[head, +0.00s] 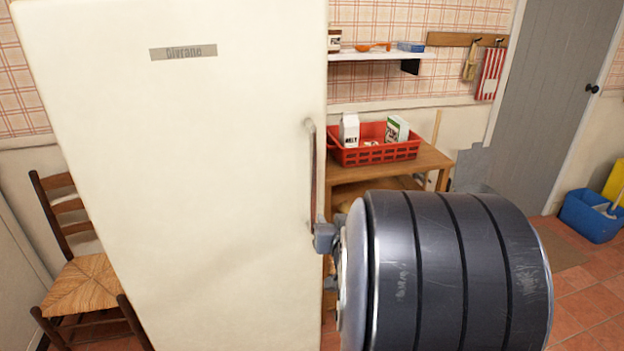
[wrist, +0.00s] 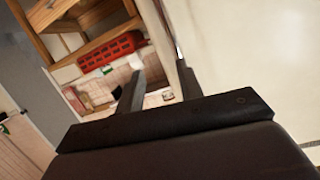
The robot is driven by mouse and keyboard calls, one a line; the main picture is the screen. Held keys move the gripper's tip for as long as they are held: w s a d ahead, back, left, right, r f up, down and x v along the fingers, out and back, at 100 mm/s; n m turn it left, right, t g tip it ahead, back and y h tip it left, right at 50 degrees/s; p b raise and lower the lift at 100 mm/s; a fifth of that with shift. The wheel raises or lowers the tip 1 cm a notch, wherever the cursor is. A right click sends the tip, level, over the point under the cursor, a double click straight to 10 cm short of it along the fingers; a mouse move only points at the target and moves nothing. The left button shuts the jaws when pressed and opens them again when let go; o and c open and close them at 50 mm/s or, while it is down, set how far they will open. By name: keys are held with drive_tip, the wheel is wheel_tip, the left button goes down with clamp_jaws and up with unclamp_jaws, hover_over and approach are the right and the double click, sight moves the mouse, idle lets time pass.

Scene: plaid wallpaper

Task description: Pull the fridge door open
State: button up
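The tall cream fridge door (head: 190,190) fills the left of the head view, with no open gap showing. Its slim vertical handle (head: 312,165) runs along the right edge. My gripper (head: 325,240) is at the handle's lower end, partly hidden behind my dark arm. In the wrist view the two dark fingers of my gripper (wrist: 158,90) stand apart. The door front (wrist: 245,50) is to their right. A thin dark strip, probably the handle, shows just beyond the right finger; contact cannot be made out.
A wooden table (head: 430,160) with a red crate (head: 375,155) stands right of the fridge, below a white shelf (head: 380,56). A wooden chair (head: 80,280) stands at the left. A blue bin (head: 590,215) is at the far right, near the grey door (head: 550,100).

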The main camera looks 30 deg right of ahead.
sight(315, 176)
wheel_tip(315, 176, up, 6)
drive_tip(key=n+t+y, duration=0.4)
drive_tip(key=w, duration=0.3)
drive_tip(key=w+d, duration=0.1)
drive_tip(key=w, duration=0.3)
drive_tip(key=w+d, duration=0.1)
drive_tip(key=w, duration=0.3)
drive_tip(key=shift+w+r, duration=0.15)
clamp_jaws()
